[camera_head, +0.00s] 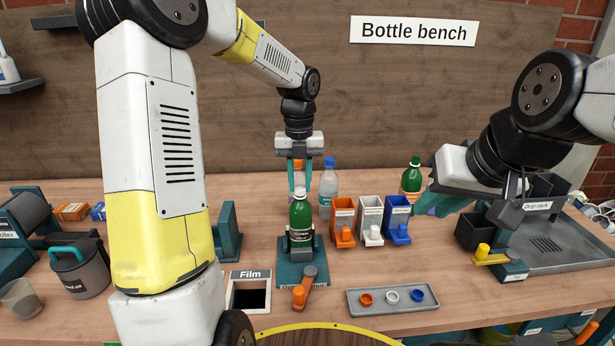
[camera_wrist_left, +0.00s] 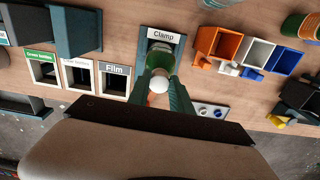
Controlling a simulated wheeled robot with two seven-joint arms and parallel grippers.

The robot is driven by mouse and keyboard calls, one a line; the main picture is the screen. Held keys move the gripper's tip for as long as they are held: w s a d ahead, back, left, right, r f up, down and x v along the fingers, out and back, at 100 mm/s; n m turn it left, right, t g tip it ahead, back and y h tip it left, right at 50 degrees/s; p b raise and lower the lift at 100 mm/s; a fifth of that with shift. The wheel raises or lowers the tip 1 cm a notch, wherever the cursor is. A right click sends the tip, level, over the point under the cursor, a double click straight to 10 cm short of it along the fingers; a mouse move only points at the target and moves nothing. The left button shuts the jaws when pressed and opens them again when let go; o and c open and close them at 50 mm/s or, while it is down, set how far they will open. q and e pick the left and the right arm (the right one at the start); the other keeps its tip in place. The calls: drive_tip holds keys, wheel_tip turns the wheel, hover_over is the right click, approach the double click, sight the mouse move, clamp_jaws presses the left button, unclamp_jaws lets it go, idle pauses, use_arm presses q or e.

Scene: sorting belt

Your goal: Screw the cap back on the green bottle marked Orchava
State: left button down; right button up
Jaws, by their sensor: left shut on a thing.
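A green bottle (camera_head: 301,222) stands upright in the teal clamp (camera_head: 303,274) at the bench's middle; its label is too small to read. A white cap (camera_wrist_left: 158,84) shows at its top in the left wrist view. My left gripper (camera_head: 300,187) points down over the bottle, its teal fingers shut on the white cap. The cap looks to be at the bottle's mouth; I cannot tell whether it is threaded.
A grey tray (camera_head: 345,301) holds orange, white and blue caps. Orange, white and blue dispensers (camera_head: 370,222) stand right of the clamp. Clear bottles (camera_head: 328,190) stand behind. The clamp's orange lever (camera_head: 302,289) points forward. The Film opening (camera_head: 249,281) is left of it.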

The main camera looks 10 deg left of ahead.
use_arm(q)
drive_tip(key=m, duration=0.2)
drive_tip(key=shift+s+f+m, duration=0.1)
drive_tip(key=shift+m, duration=0.2)
drive_tip(key=c, duration=1.1)
unclamp_jaws()
